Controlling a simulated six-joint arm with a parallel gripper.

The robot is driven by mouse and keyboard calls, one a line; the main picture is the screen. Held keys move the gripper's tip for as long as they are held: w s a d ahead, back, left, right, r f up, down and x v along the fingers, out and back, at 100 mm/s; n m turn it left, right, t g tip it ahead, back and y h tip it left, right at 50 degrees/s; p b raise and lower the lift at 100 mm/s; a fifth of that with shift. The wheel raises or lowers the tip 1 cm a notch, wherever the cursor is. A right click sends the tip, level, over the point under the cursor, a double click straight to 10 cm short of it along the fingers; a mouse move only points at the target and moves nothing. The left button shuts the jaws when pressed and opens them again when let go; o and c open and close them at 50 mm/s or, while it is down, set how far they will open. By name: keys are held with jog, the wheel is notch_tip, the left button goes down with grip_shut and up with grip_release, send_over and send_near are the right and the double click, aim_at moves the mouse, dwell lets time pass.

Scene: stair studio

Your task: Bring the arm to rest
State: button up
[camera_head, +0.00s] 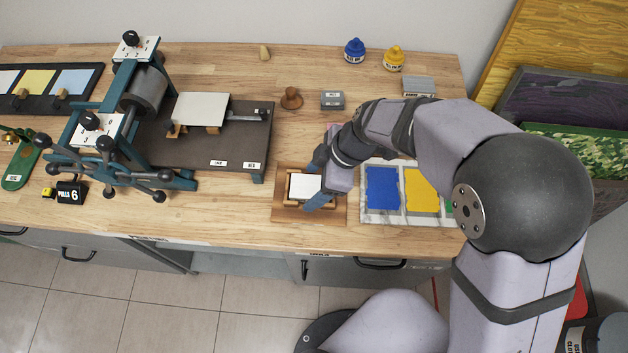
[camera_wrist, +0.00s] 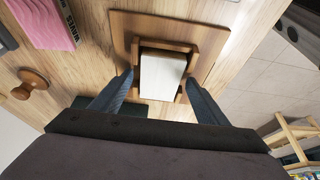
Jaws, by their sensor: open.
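My gripper (camera_head: 312,187) is low over a wooden holder (camera_head: 282,213) near the front edge of the bench. Its blue-grey fingers are spread apart, one on each side of a white block (camera_head: 303,185) in the holder. In the wrist view my gripper (camera_wrist: 158,88) is open, and the white block (camera_wrist: 162,73) lies between the fingertips, with visible gaps on both sides. The wooden holder (camera_wrist: 122,35) frames the block. My arm comes in from the right and hides part of the bench.
A blue press (camera_head: 142,92) with a dark bed stands at left. A tray with blue and yellow patches (camera_head: 383,187) lies just right of the holder. A wooden knob (camera_head: 291,98), a grey block (camera_head: 332,100) and ink bottles (camera_head: 355,52) stand behind. Bench between press and holder is narrow.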

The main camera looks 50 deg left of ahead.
jog(key=shift+r+p, duration=2.05)
jog(key=shift+r, duration=1.85)
